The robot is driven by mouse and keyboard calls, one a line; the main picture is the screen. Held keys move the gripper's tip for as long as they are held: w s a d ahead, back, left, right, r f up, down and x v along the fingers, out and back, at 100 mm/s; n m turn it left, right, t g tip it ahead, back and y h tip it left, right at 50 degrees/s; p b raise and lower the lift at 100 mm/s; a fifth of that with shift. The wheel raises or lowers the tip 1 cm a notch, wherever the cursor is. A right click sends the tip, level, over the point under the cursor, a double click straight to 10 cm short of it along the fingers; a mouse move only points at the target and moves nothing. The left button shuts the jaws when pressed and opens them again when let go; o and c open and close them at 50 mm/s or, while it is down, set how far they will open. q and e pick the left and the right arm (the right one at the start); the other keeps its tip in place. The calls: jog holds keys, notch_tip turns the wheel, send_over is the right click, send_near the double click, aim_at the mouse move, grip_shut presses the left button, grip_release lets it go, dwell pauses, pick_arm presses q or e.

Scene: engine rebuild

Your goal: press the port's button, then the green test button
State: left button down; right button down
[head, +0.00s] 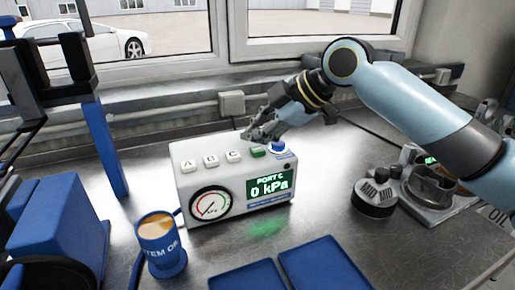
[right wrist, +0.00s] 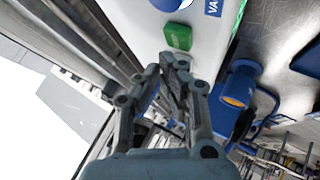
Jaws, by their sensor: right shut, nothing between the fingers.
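The grey-white tester box (head: 236,190) stands on the metal bench. Its top carries white buttons A (head: 187,164), B (head: 210,160) and C (head: 234,156), then a green button (head: 258,152). The green screen (head: 267,186) reads "PORT C" and "0 kPa". My right gripper (head: 250,138) is shut and empty, just above and behind the buttons near C and the green one. In the right wrist view its fingertips (right wrist: 174,66) are close to the green button (right wrist: 178,37); contact cannot be told. My left gripper is not seen.
A blue knob (head: 279,148) sits right of the green button. A blue cup (head: 160,247) stands at the front left, and blue trays (head: 322,262) lie in front. A window wall rises behind the bench.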

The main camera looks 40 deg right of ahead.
aim_at(256, 150)
jog(key=shift+f, duration=0.1)
jog(key=shift+f, duration=0.3)
jog(key=shift+f+b, duration=0.45)
jog(key=shift+f, duration=0.1)
dwell(0.8)
jog(key=shift+r, duration=0.15)
jog(key=shift+r+p, duration=0.85)
jog(key=shift+p, duration=0.1)
notch_tip(256, 150, up, 5)
jog(key=p, duration=0.4)
jog(key=shift+p, duration=0.3)
